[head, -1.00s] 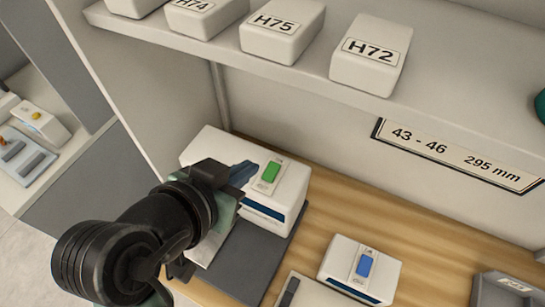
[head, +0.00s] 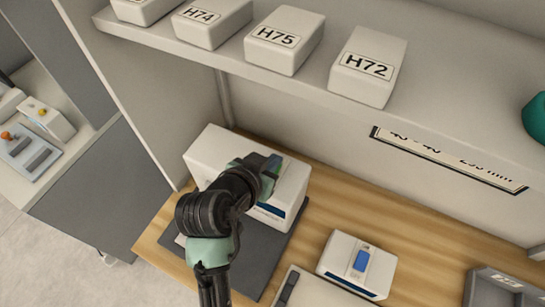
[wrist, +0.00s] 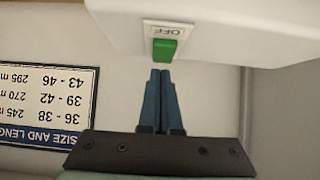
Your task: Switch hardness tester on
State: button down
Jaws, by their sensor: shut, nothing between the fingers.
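A white box-shaped machine (head: 212,150) with a dark blue front slot stands on the bench. Its top carries a green switch, mostly hidden by my gripper (head: 273,161) in the head view. In the wrist view the green switch (wrist: 164,48) is clear, beside an upside-down OFF label (wrist: 163,30). My gripper (wrist: 161,72) has its blue fingers shut together and empty. The fingertips are right by the switch's end; I cannot tell whether they touch it. The machine's name is not readable, so I cannot confirm that it is the hardness tester.
A smaller white device (head: 345,262) with a blue switch (head: 361,260) stands to the right. A shelf (head: 300,95) with several labelled white boxes hangs above. A dark mat (head: 245,255) lies in front of the machine. A grey tray (head: 497,290) is at the lower right.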

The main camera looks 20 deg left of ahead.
jog(key=shift+f, duration=0.2)
jog(key=shift+w+g+p, duration=0.2)
jog(key=shift+g+p, duration=0.2)
jog(key=shift+p, duration=0.55)
jog(key=shift+f, duration=0.3)
jog(key=shift+s, duration=0.1)
